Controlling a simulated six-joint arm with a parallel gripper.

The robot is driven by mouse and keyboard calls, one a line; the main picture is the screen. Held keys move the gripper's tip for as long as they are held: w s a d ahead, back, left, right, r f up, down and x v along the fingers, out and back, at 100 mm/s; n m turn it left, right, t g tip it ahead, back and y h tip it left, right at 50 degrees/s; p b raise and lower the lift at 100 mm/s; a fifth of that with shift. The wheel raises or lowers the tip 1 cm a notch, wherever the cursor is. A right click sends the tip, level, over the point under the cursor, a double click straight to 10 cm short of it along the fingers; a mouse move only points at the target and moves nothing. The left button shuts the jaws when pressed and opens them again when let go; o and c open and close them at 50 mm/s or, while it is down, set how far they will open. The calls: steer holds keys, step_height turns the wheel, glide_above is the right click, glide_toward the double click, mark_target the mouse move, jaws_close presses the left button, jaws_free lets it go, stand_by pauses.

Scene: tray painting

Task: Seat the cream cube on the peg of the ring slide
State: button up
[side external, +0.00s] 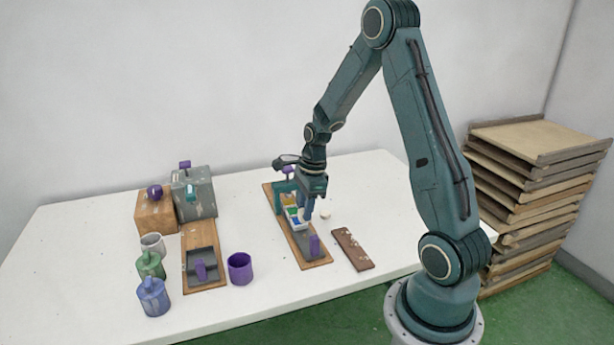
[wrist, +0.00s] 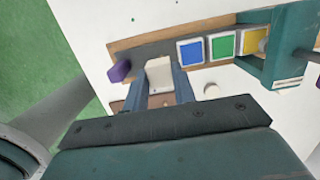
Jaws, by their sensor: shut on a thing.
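The cream cube (wrist: 160,73) sits between the two blue-grey fingers of my gripper (wrist: 157,84), which is shut on it. In the side external view my gripper (side external: 307,212) hangs low over a long wooden board (side external: 317,264) with a grey slide and a purple knob (side external: 314,245); the cube cannot be made out there. In the wrist view the purple knob (wrist: 120,70) is just left of the cube. I cannot tell which slide is the ring slide. No peg shows under the cube, and I cannot tell whether the cube touches the slide.
White trays with blue (wrist: 190,51), green (wrist: 222,46) and yellow paint lie beside my gripper, towards a teal gantry (wrist: 290,45). A small cream piece (side external: 325,216) and a brown strip (side external: 352,249) lie to the right. Another slide board (side external: 205,287), purple cup (side external: 240,268) and bottles stand left.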

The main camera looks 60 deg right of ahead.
steer(key=shift+f, duration=0.2)
steer(key=shift+f, duration=2.15)
steer(key=shift+f, duration=0.6)
stand_by(0.4)
steer(key=o, duration=1.4)
steer(key=shift+r, duration=0.1)
steer(key=shift+o, duration=0.4)
steer(key=shift+w+d+r, duration=0.1)
steer(key=shift+r, duration=2.8)
